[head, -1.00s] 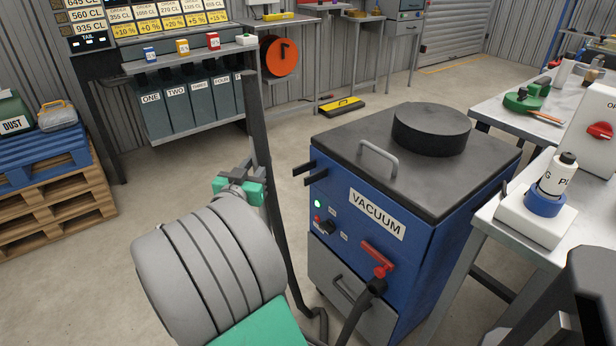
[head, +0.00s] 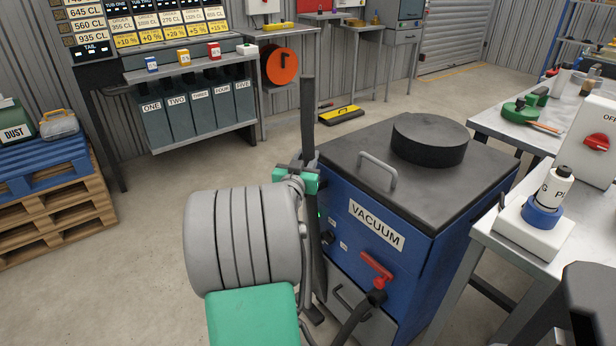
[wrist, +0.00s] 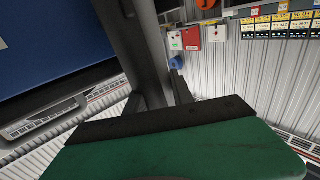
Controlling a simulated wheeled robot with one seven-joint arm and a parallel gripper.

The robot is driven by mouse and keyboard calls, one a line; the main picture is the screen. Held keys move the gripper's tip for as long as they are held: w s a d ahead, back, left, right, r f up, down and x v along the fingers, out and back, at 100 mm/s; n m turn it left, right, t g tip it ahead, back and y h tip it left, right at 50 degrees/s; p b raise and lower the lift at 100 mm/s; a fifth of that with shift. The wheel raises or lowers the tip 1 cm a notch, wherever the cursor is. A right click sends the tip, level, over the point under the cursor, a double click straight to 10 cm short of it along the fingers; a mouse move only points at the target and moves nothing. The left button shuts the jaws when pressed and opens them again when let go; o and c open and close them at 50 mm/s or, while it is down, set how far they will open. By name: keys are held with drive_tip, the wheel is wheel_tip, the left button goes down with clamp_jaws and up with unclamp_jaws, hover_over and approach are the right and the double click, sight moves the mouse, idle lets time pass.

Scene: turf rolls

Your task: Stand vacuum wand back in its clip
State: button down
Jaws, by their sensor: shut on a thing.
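The vacuum wand (head: 307,110) is a dark, nearly upright tube at the left corner of the blue vacuum (head: 420,235). My gripper (head: 303,177) is shut on its middle. The wand's foot is near the floor, beside the vacuum's front. The clip, dark prongs on the vacuum's left corner, is hidden behind the wand and gripper. I cannot tell whether the wand is inside it. In the wrist view the wand (wrist: 135,45) runs up from the green gripper, with the blue vacuum side to its left.
A black hose leaves the red handle (head: 376,268) on the vacuum's front. A metal bench (head: 490,225) stands close on the right. Pallets (head: 50,205) stand at far left. The floor (head: 130,260) left of my arm is clear.

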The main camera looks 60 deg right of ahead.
wheel_tip(320, 180, down, 6)
drive_tip(key=b, duration=0.1)
drive_tip(key=shift+d+b, duration=0.2)
drive_tip(key=shift+b, duration=0.15)
drive_tip(key=shift+f, duration=0.1)
drive_tip(key=shift+f, duration=0.15)
drive_tip(key=c, duration=1.1)
unclamp_jaws()
